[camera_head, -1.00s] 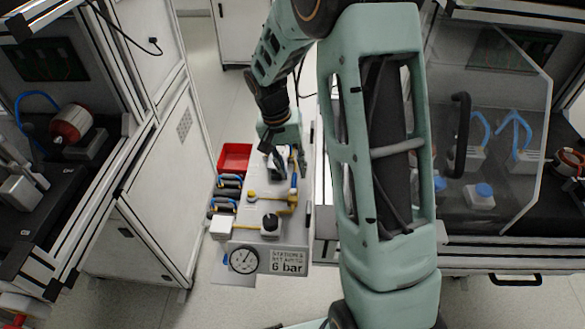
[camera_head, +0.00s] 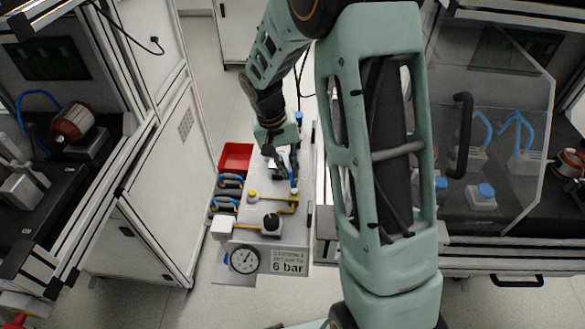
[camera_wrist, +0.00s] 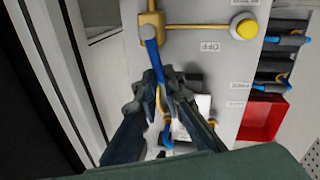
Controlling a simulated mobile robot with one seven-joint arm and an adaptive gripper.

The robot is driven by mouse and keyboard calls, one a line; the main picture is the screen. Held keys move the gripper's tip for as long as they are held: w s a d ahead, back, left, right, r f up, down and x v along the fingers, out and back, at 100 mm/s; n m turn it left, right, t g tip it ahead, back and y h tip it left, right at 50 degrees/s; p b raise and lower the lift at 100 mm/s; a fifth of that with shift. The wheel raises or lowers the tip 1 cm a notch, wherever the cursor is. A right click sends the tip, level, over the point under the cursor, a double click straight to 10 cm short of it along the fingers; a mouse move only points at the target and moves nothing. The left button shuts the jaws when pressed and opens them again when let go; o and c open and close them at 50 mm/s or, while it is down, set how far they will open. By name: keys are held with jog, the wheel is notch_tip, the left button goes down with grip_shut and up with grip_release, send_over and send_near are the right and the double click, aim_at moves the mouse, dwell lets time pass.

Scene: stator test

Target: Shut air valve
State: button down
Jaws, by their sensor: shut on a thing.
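The air valve has a brass body (camera_wrist: 151,24) and a blue lever handle (camera_wrist: 152,55), seen at the top of the wrist view. The lever runs from the body straight down the picture to my gripper (camera_wrist: 160,84). The dark fingers are shut on the lever's far part, which they partly hide. An OFF label (camera_wrist: 210,47) is on the panel to the right of the lever. In the head view, my gripper (camera_head: 281,158) is over the panel, and the blue lever (camera_head: 294,184) shows just below it, above yellow piping (camera_head: 282,212).
A pressure gauge (camera_head: 243,260) and a 6 bar sign (camera_head: 289,262) are at the panel's near end. Cabinets flank the panel, with a clear panel (camera_head: 500,130) at right.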

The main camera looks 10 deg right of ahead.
jog(key=n, duration=0.1)
jog(key=a+n, duration=0.1)
jog(key=n, duration=0.1)
jog(key=a+n, duration=0.1)
jog(key=shift+s+a+n+t, duration=0.1)
jog(key=shift+s+n+t, duration=0.2)
jog(key=shift+t, duration=0.1)
jog(key=n, duration=0.2)
jog(key=a+n, duration=0.1)
jog(key=shift+s+a+r+n+t, duration=0.1)
jog(key=shift+s+a+n+t, duration=0.1)
jog(key=shift+s+n+t, duration=0.15)
jog(key=n, duration=0.1)
jog(key=s+a+n+p, duration=0.1)
jog(key=n, duration=0.1)
jog(key=s+n+y+p, duration=0.1)
jog(key=n, duration=0.1)
jog(key=shift+a+t, duration=0.2)
jog(key=shift+t, duration=0.15)
jog(key=shift+s+a+n+y+p, duration=0.15)
jog(key=shift+s+n+p, duration=0.15)
jog(key=shift+n, duration=0.3)
jog(key=shift+s+a+n+y+p, duration=0.1)
jog(key=shift+s+n+y+p, duration=0.1)
jog(key=shift+n+p, duration=0.3)
jog(key=c, duration=2)
grip_release()
